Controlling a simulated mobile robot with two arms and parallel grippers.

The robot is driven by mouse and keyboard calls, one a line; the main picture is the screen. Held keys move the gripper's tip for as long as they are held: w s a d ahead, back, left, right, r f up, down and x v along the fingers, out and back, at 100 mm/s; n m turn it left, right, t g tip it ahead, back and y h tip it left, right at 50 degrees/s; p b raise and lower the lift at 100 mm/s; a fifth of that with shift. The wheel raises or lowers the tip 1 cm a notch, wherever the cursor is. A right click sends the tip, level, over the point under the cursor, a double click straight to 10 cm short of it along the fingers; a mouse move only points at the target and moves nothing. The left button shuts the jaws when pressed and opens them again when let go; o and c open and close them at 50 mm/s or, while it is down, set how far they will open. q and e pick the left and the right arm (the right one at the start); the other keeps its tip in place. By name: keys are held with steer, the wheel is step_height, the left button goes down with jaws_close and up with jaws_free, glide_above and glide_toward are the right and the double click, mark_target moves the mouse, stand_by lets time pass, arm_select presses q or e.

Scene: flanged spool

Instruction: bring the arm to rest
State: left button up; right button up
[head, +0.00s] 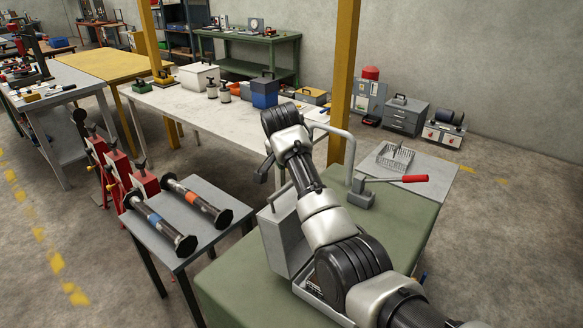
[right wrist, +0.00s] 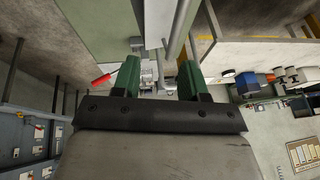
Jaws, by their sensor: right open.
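My right arm reaches in from the bottom right of the head view, over the green-topped table. Its wrist bends down at the upper end, and a dark part of the gripper (head: 263,172) shows beside the arm. In the right wrist view the right gripper (right wrist: 158,66) has its two green fingers apart with nothing held between them. Two dark flanged spools, one with a blue band (head: 157,221) and one with an orange band (head: 195,202), lie on a small grey table (head: 205,246), apart from the gripper. My left gripper is not in view.
A long pale bench (head: 190,108) and a yellow post (head: 343,80) stand behind. Red stands (head: 118,165) are at left.

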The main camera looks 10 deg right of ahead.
steer(key=s+d+f+n+y, duration=0.1)
steer(key=s+d+f+n, duration=0.15)
steer(key=s+f, duration=0.7)
steer(key=s+d+f+n, duration=0.2)
steer(key=s+f+n, duration=0.1)
steer(key=s+f, duration=0.7)
steer(key=s+n+y, duration=0.2)
steer(key=s+n, duration=0.5)
steer(key=s, duration=1.9)
step_height(320, 180, down, 27)
steer(key=g+b, duration=0.1)
steer(key=g, duration=0.1)
steer(key=s+d+f+g+b, duration=0.1)
steer(key=s+d+f, duration=0.1)
steer(key=s+f, duration=1.5)
steer(key=shift+d+f+n, duration=0.25)
steer(key=shift+d+n, duration=0.1)
